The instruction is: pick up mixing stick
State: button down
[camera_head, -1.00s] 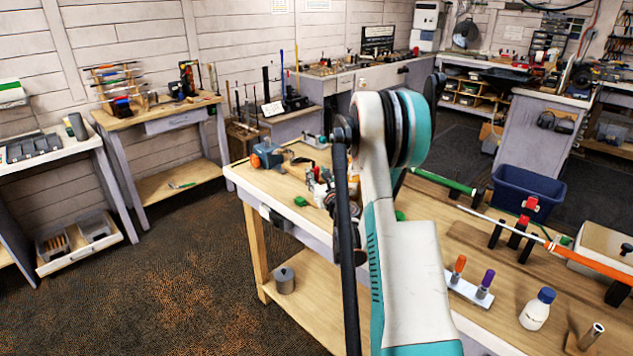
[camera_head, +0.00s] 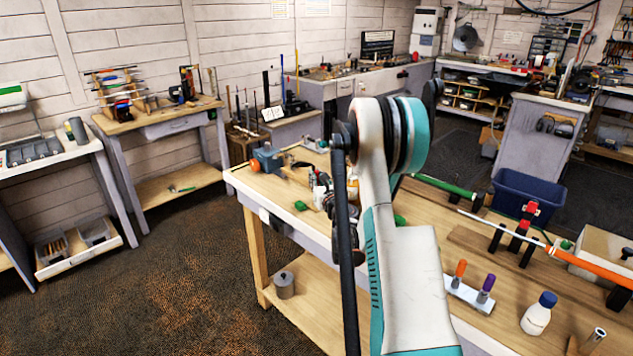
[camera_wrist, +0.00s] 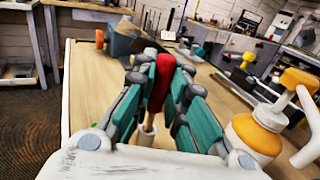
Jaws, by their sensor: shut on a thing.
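My gripper (camera_wrist: 163,70) shows in the wrist view, its teal and dark fingers closed on a red, upright piece (camera_wrist: 161,85). A pale shaft (camera_wrist: 148,128) shows below the red part, between the fingers. This looks like the mixing stick, though the fingers hide much of it and I cannot tell whether its lower end touches anything. In the head view my arm hides most of the gripper, above the workbench (camera_head: 283,208), and the stick cannot be made out.
A bottle with an orange-yellow top (camera_wrist: 258,130) stands close right of my gripper. On the bench are a white bottle with a blue cap (camera_head: 538,314), a rack with orange and purple handles (camera_head: 468,293) and a clamped shaft (camera_head: 490,223). A blue bin (camera_head: 528,190) stands behind.

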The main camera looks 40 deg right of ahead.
notch_tip(320, 180, up, 20)
jog(key=p, duration=0.5)
jog(key=shift+f, duration=0.1)
